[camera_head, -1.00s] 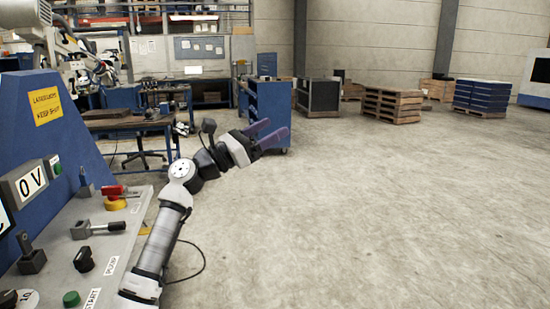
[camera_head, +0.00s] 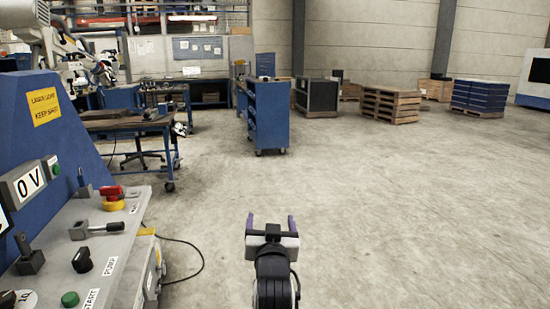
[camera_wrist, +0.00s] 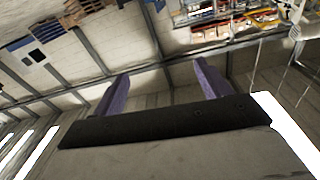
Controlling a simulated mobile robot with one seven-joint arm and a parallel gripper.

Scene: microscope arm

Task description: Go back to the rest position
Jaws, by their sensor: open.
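My gripper (camera_head: 271,224) is at the bottom middle of the head view, over bare floor, with two purple fingers pointing away from my body. The fingers are apart with nothing between them. In the wrist view the two purple fingers (camera_wrist: 160,88) also stand apart and empty, with the hall's wall and roof behind them. The grey control panel (camera_head: 120,235) is to the left of my gripper, with a clear gap between them. Most of my arm is out of the head view.
The panel carries a lever (camera_head: 97,229), a red and yellow switch (camera_head: 112,197) and several knobs. A black cable (camera_head: 195,262) lies on the floor beside it. A blue cabinet (camera_head: 268,118) and wooden pallets (camera_head: 391,106) stand farther back. The floor at right is clear.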

